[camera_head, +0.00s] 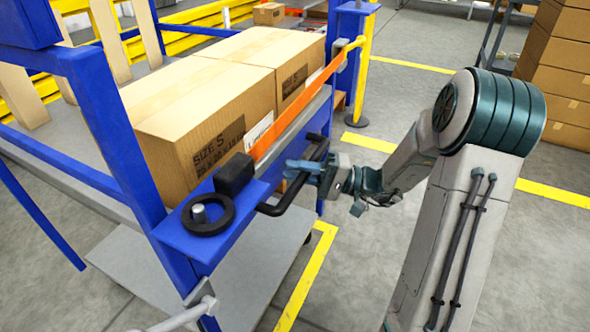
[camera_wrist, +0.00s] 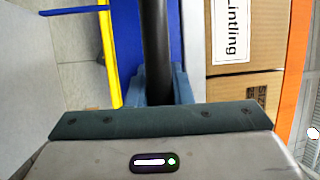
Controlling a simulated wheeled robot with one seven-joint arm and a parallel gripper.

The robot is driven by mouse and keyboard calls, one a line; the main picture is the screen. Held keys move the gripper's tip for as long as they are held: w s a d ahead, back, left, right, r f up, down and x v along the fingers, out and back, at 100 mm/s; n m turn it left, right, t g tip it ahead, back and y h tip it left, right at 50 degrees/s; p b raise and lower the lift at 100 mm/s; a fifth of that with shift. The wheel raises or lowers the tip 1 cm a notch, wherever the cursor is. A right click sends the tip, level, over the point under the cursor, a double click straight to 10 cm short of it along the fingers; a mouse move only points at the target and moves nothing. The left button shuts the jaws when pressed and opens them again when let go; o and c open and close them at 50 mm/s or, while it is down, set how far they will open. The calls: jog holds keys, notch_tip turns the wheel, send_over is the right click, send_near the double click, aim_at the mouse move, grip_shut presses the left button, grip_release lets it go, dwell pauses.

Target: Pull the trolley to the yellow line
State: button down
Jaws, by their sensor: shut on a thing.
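The trolley has a blue frame (camera_head: 110,130) and a grey lower deck (camera_head: 262,255). Cardboard boxes (camera_head: 175,130) lie on its upper level behind an orange strap (camera_head: 300,105). A black bar handle (camera_head: 288,196) sticks out from its near side; the bar also shows in the wrist view (camera_wrist: 155,45). My gripper (camera_head: 308,170) is shut on this handle; its fingers flank the bar in the wrist view (camera_wrist: 157,85). A yellow line (camera_head: 305,278) on the floor runs beside the lower deck. Other yellow floor lines (camera_head: 555,193) lie to the right.
A black round knob (camera_head: 207,214) sits on the trolley's near corner. A yellow post (camera_head: 362,75) stands by a blue upright at the back. Stacked boxes (camera_head: 560,60) stand at the far right. Grey floor (camera_head: 410,95) is open between them.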

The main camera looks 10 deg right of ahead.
jog(key=c, duration=1.6)
grip_release()
jog(key=shift+o, duration=0.2)
jog(key=shift+d, duration=0.15)
jog(key=p+v, duration=0.3)
jog(key=v, duration=1)
jog(key=shift+d+p, duration=0.35)
jog(key=shift+f, duration=0.1)
